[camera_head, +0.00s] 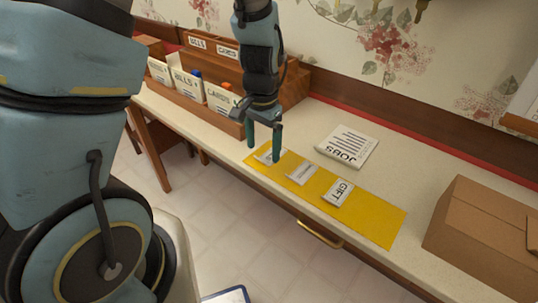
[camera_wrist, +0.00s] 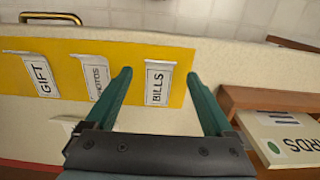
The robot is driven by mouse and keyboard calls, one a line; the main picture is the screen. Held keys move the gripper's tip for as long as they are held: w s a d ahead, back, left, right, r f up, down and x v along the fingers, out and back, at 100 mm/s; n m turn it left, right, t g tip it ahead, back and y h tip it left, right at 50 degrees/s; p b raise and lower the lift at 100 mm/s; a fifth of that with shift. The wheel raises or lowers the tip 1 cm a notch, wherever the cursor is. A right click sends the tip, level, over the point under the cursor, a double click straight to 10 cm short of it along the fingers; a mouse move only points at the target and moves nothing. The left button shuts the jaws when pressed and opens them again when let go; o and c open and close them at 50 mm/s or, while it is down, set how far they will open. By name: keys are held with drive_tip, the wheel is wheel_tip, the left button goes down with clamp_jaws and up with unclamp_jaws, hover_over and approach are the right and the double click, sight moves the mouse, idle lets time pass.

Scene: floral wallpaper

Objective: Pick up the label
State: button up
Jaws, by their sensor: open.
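Three white labels lie in a row on a yellow mat (camera_head: 376,222). The BILLS label (camera_wrist: 158,86) is at the mat's end nearest the wooden organizer, and in the head view my gripper partly hides it. The middle label (camera_head: 302,173) has print too small to read surely; it also shows in the wrist view (camera_wrist: 95,78). The GIFT label (camera_head: 338,193) is farther along the mat and shows in the wrist view (camera_wrist: 40,76). My gripper (camera_head: 263,152) is open and points down over the BILLS end. In the wrist view its fingers (camera_wrist: 159,73) appear on either side of BILLS, holding nothing.
A wooden organizer (camera_head: 290,84) with labelled bins stands at the table's left back. A white JOBS card or pad (camera_head: 347,146) lies behind the mat. A cardboard box (camera_head: 485,240) stands at the right. The table's front edge runs close to the mat.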

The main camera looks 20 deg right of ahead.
sight(264, 154)
drive_tip(key=shift+f, duration=1.5)
clamp_jaws()
drive_tip(key=shift+r, duration=0.15)
